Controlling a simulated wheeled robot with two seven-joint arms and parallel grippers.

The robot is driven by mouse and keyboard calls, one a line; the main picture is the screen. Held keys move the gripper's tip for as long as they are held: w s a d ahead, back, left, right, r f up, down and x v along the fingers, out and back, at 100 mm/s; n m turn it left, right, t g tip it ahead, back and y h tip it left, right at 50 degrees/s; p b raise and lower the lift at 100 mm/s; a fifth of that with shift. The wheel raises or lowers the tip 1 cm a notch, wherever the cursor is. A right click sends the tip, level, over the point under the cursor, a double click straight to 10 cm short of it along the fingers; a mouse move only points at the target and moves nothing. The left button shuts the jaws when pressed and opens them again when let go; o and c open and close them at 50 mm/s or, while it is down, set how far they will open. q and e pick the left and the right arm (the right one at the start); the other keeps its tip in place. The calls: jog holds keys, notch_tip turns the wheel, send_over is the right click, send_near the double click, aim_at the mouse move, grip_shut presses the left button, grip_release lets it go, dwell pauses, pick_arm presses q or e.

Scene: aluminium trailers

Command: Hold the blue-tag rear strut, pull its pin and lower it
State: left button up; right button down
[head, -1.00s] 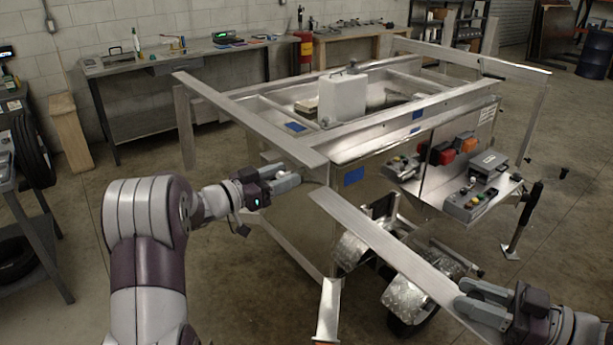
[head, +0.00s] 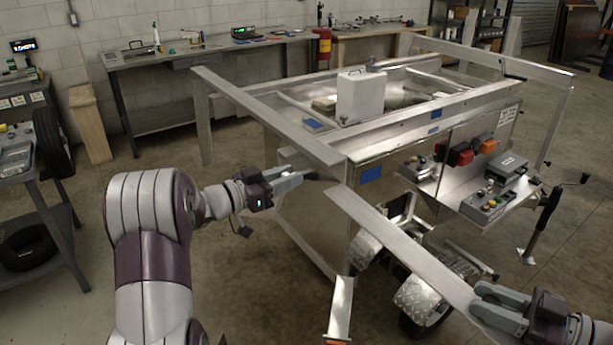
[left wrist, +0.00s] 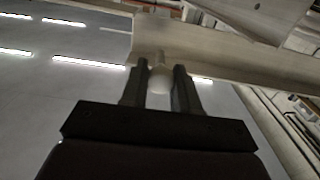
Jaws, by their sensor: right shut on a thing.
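A long flat aluminium strut (head: 400,241) slopes down to the right from the near corner of the trailer (head: 415,125). My right gripper (head: 476,306) is shut on its lower end. A blue tag (head: 371,174) is on the trailer's side panel by the strut's upper end. My left gripper (head: 305,177) is at the near corner, just left of the strut's upper end. In the left wrist view its two fingers (left wrist: 160,80) stand apart, one on each side of a pale rounded knob (left wrist: 159,78), probably the pin's head. I cannot tell whether they touch it.
Another metal bar with an orange end (head: 339,308) hangs below the near corner. A wheel with a tread-plate fender (head: 425,300) lies under the held strut. A control shelf (head: 490,203) juts from the trailer's right.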

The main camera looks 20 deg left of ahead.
pick_arm(q)
jog(key=o, duration=0.3)
jog(key=shift+s+a, duration=0.15)
jog(key=shift+s, duration=0.05)
pick_arm(e)
jog(key=shift+r, duration=0.1)
pick_arm(q)
jog(key=v, duration=1.2)
